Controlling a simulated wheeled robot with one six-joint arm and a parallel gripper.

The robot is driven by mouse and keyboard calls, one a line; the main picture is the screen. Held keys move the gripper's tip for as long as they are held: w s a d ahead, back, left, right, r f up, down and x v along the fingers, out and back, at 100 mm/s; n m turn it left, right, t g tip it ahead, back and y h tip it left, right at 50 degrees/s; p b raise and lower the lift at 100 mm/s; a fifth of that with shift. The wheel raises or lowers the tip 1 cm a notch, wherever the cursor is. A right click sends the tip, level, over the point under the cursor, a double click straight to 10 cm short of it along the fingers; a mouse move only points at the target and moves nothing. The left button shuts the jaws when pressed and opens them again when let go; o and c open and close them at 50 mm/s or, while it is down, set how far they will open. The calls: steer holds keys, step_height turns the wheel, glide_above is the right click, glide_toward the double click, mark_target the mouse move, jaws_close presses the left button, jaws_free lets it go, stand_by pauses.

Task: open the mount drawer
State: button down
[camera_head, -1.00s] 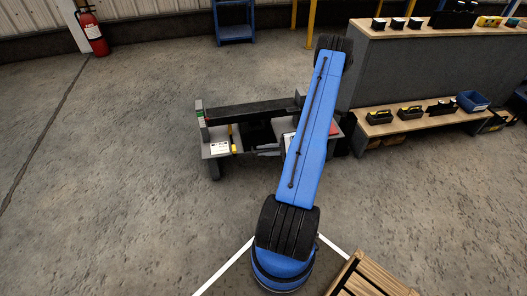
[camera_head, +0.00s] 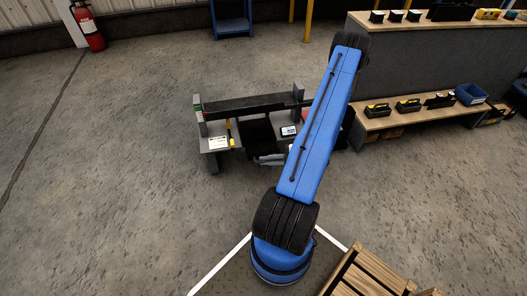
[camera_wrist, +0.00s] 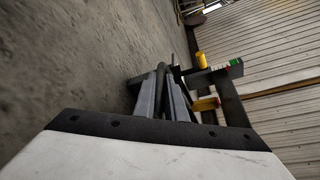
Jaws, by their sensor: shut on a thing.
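The grey workstation stands on the floor in the middle of the head view, with a dark beam (camera_head: 250,102) across its back. The mount drawer (camera_head: 256,134) seems to be the dark part in its middle, partly covered by my arm. My gripper (camera_head: 266,160) shows as a small grey shape at the workstation's near side. In the wrist view, my gripper (camera_wrist: 165,88) has its two grey fingers closed around a dark bar (camera_wrist: 160,72), which looks like the drawer's handle. The drawer's inside is too dark to make out.
A grey side table (camera_head: 212,144) with a white card and a yellow item is left of the drawer. A small screen (camera_head: 289,131) sits at its right. A wooden crate (camera_head: 365,272) stands at front right. Floor in front is clear.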

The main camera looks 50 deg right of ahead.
steer(key=s+a, duration=0.3)
steer(key=s, duration=0.2)
steer(key=shift+a, duration=0.2)
steer(key=c, duration=2.1)
jaws_free()
steer(key=v, duration=1.7)
steer(key=shift+s+d, duration=0.15)
steer(key=shift+s, duration=0.05)
